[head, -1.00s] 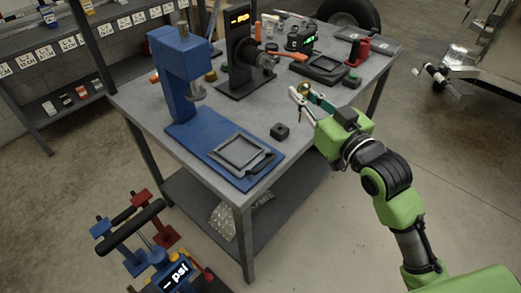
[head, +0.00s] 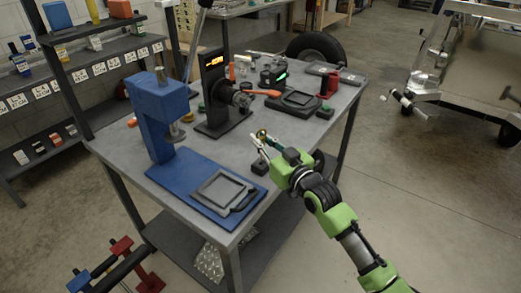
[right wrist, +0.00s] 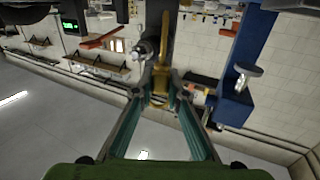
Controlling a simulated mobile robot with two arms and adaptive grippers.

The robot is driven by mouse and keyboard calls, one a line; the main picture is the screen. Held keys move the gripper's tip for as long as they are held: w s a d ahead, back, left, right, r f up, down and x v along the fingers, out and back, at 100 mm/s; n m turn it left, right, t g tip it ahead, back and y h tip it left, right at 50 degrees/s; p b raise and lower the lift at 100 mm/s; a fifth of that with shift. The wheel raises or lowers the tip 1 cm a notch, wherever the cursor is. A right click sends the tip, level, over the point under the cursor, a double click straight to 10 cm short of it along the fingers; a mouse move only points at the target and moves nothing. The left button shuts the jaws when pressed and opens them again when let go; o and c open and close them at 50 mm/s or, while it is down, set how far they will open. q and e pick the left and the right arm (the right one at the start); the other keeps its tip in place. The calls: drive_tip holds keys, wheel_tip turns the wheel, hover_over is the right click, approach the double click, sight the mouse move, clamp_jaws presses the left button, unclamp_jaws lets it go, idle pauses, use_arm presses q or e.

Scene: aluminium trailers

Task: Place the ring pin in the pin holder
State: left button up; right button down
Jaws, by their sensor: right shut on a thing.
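My right gripper (head: 262,140) is over the near right part of the grey table, shut on the brass-coloured ring pin (head: 261,134). In the right wrist view the ring pin (right wrist: 160,78) stands out between the two fingertips. A small black block (head: 260,168), which looks like the pin holder, sits on the table near its right edge. In the head view the gripper appears just above this block; the exact height gap cannot be told. My left gripper is not in view.
A blue press (head: 165,115) with a flat base carrying a grey square tray (head: 222,188) stands left of the block. A dark square tray (head: 297,102) and a red part (head: 328,84) lie farther back.

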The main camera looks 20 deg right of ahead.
drive_tip(key=shift+w+f, duration=0.45)
drive_tip(key=shift+f, duration=0.1)
wheel_tip(320, 180, down, 3)
drive_tip(key=shift+r, duration=0.1)
drive_tip(key=shift+f, duration=0.2)
drive_tip(key=c, duration=2)
unclamp_jaws()
